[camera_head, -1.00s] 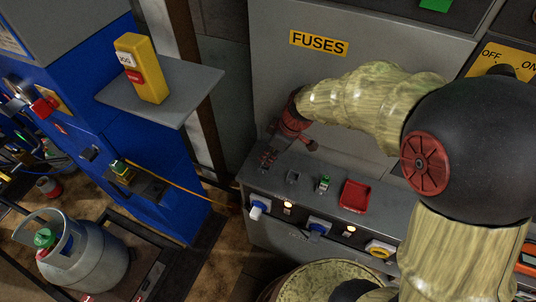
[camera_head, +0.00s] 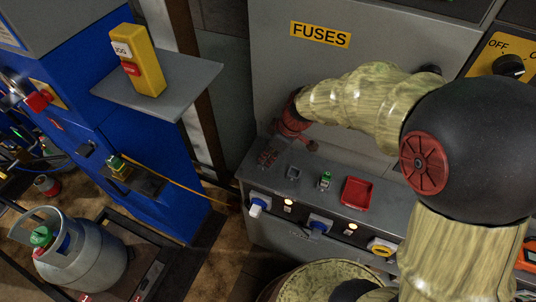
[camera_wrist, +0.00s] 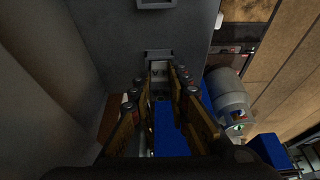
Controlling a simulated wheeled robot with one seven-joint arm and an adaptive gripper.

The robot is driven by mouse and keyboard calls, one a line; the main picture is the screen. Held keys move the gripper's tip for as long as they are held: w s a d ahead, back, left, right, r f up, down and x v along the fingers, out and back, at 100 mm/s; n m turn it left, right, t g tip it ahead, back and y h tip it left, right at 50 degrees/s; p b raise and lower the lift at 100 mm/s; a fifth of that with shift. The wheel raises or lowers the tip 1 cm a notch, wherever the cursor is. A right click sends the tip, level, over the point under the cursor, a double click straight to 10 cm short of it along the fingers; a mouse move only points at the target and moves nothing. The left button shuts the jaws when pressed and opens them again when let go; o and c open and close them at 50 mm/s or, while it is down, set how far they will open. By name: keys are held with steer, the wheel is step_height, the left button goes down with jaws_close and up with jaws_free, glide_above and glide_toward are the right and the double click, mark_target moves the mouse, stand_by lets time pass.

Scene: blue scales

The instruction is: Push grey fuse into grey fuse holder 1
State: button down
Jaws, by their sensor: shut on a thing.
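In the head view my gripper (camera_head: 267,157) reaches down to the left end of the grey fuse ledge. In the wrist view its fingers (camera_wrist: 160,88) come together on a small light grey piece, the grey fuse (camera_wrist: 158,68). The fuse sits at a dark grey holder (camera_wrist: 158,54), right at the fingertips; I cannot tell how deep it is in. In the head view the fingers hide the fuse and that holder.
A green fuse (camera_head: 325,181) stands upright in a holder further right, then a red tray (camera_head: 356,193). A yellow box (camera_head: 139,62) stands on a shelf at left. A gas bottle (camera_head: 72,250) is below.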

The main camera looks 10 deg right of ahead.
steer(key=shift+f, duration=0.2)
steer(key=c, duration=1.7)
jaws_free()
steer(key=shift+o, duration=0.4)
steer(key=shift+r, duration=0.2)
steer(key=v, duration=1.1)
steer(key=shift+r, duration=0.35)
steer(key=shift+s, duration=0.1)
